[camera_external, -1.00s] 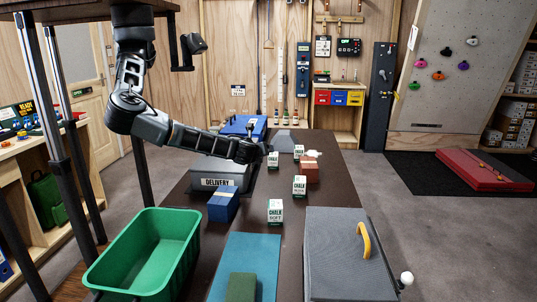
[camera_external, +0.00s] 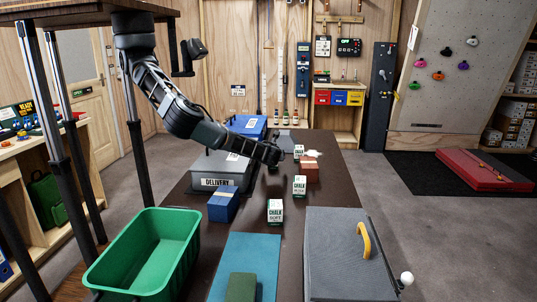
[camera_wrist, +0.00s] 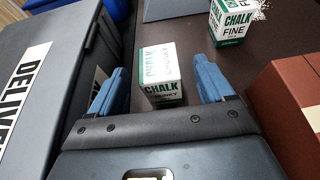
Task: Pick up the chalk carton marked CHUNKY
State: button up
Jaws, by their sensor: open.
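The chalk carton marked CHUNKY (camera_wrist: 161,75) is white and green and stands on the dark table in the wrist view. My gripper (camera_wrist: 160,66) is open, with one blue finger to the left and one to the right of the carton. The carton is between the fingertips, with a visible gap on both sides. In the external view my gripper (camera_external: 272,160) is low over the far part of the table and hides this carton.
A FINE carton (camera_wrist: 231,20) stands beyond to the right, and a red-brown box (camera_wrist: 290,110) is close at right. The grey DELIVERY bin (camera_external: 222,183) is at left. A SOFT carton (camera_external: 275,211) and another chalk carton (camera_external: 299,187) stand nearer the external camera.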

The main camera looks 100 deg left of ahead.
jog(key=shift+p+x, duration=0.45)
jog(key=shift+x, duration=1.45)
jog(key=shift+s, duration=0.1)
jog(key=shift+c, duration=0.4)
jog(key=c, duration=1)
